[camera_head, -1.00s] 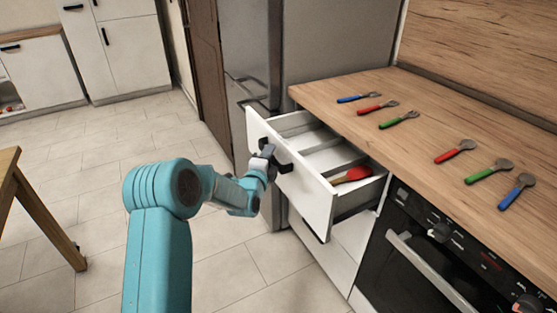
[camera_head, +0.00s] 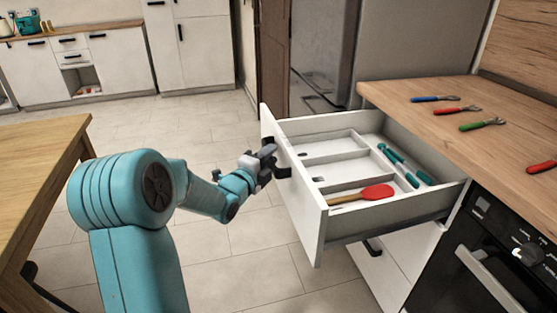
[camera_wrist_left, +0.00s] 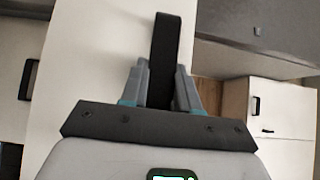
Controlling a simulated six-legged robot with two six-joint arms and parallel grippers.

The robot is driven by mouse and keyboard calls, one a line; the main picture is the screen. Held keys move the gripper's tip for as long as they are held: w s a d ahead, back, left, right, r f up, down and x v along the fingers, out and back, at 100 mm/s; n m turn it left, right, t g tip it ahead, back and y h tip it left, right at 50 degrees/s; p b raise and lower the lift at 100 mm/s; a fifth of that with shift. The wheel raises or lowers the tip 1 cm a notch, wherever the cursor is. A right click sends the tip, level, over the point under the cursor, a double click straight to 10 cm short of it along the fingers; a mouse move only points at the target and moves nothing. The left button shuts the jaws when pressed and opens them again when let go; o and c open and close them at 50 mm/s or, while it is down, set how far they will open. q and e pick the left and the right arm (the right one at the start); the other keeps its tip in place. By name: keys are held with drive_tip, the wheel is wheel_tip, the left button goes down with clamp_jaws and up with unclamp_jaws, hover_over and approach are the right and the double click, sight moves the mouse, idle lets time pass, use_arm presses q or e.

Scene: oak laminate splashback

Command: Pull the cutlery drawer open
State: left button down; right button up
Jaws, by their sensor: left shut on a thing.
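The white cutlery drawer (camera_head: 293,190) stands well out from the counter in the head view. Inside it is a divided tray with a red spatula (camera_head: 362,194) in the front part and teal utensils (camera_head: 402,166) towards the back. My left gripper (camera_head: 266,160) is at the drawer front, shut on its dark handle (camera_head: 282,171). In the left wrist view the gripper's fingers (camera_wrist_left: 160,85) close around the black handle (camera_wrist_left: 165,50). My right gripper is not in view.
An oven (camera_head: 478,250) is at lower right. A wooden table (camera_head: 40,150) stands at left. The tiled floor (camera_head: 180,130) between is clear.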

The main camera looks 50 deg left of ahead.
use_arm(q)
drive_tip(key=shift+s, duration=0.15)
drive_tip(key=c, duration=0.9)
unclamp_jaws()
drive_tip(key=v, duration=1.6)
drive_tip(key=shift+s, duration=0.2)
drive_tip(key=shift+w, duration=0.1)
